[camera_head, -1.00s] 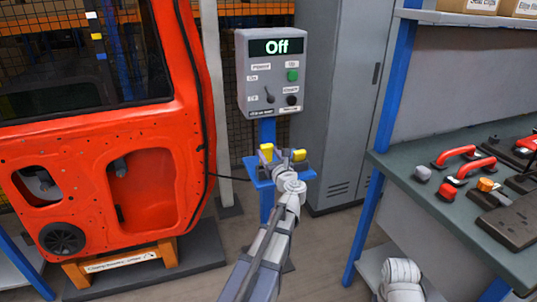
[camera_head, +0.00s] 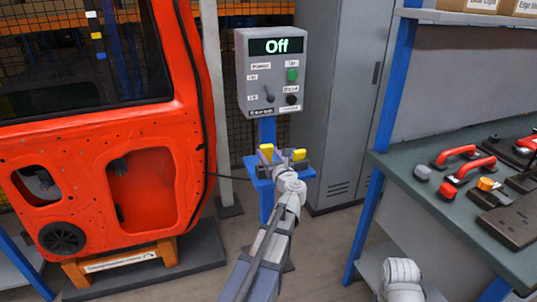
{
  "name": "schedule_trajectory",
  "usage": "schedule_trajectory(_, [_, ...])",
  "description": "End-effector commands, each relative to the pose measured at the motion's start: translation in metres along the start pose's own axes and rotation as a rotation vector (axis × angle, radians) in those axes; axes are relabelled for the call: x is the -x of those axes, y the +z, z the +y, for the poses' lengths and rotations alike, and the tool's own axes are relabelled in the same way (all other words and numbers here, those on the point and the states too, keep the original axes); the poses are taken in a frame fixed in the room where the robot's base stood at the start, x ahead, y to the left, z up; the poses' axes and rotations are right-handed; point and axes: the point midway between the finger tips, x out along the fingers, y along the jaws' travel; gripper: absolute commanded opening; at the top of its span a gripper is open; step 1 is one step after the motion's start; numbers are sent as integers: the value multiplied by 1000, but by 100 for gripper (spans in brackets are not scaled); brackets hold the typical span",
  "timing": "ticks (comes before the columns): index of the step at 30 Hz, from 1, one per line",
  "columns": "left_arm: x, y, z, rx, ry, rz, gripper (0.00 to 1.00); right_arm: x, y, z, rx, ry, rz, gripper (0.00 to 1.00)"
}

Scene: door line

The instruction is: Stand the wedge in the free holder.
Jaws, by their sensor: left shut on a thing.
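My left gripper (camera_head: 283,159) is at the small blue shelf (camera_head: 254,176) on the post below the control box. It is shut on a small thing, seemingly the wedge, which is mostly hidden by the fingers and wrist. Two yellow blocks show there, one at the left (camera_head: 266,152) and one at the right (camera_head: 299,154) of the gripper. I cannot tell which part is the wedge or which is a holder, nor whether the wedge touches the shelf. My right gripper is not in view; only part of my right arm shows at the bottom.
The grey control box (camera_head: 270,75) reads "Off" just above the gripper. An orange-red car door (camera_head: 180,100) stands at the left on a stand. A green-topped bench (camera_head: 420,200) with red handles (camera_head: 470,170) and dark plates is at the right. A grey cabinet (camera_head: 345,100) stands behind.

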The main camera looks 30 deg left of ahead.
Motion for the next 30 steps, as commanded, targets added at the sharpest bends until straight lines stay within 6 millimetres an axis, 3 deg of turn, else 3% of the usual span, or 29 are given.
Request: schedule_trajectory(30, [0,-26,0,0,0,0,0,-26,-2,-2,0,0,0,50])
